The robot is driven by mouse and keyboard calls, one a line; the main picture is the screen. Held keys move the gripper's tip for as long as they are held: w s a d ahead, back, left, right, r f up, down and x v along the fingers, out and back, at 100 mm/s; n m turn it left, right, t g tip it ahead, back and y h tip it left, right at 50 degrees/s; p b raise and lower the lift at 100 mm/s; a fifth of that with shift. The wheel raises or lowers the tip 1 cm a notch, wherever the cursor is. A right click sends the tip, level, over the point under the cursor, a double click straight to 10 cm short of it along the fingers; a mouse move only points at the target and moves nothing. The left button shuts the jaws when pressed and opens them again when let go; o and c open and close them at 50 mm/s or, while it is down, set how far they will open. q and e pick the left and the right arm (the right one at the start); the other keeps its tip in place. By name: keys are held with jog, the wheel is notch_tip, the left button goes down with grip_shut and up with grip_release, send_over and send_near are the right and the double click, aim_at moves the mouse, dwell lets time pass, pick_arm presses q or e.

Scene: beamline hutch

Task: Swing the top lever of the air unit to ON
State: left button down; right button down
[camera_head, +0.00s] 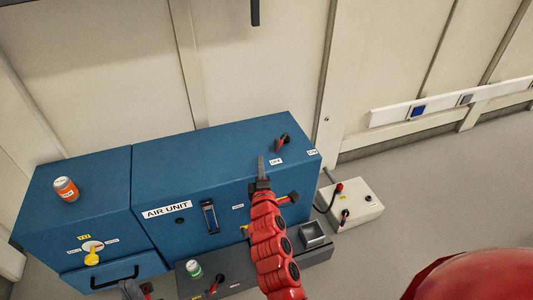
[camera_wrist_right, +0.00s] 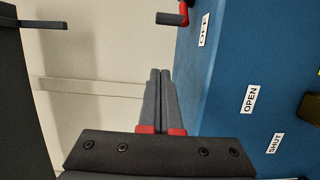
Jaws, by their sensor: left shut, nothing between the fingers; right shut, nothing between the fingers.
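The blue air unit (camera_head: 225,165) stands against the wall. Its top lever (camera_head: 282,143), red and black, sits on the top face near the right end. It points toward the front-edge label OFF (camera_head: 276,161); the other label (camera_head: 312,152), small in the picture, lies to its right. My right gripper (camera_head: 261,160) is shut and empty, left of the lever and apart from it. In the right wrist view its closed fingers (camera_wrist_right: 160,75) point up toward the lever (camera_wrist_right: 174,18), with a gap between. A dark tip of my left gripper (camera_head: 132,290) shows at the bottom edge, mostly cut off.
A second lever (camera_head: 288,198) sticks out of the front face, close to my right wrist. An orange-labelled can (camera_head: 66,188) stands on the left cabinet. A green-labelled can (camera_head: 194,269) stands on the low dark bench. A white box (camera_head: 355,205) with knobs is at right.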

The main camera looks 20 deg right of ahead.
jog(key=b+x, duration=0.2)
jog(key=x, duration=0.7)
jog(key=shift+b, duration=0.4)
jog(key=shift+w+d, duration=0.15)
jog(key=shift+d, duration=0.2)
jog(key=shift+s+d, duration=0.5)
jog(key=shift+d, duration=0.25)
jog(key=shift+s+d, duration=0.5)
jog(key=shift+d, duration=0.2)
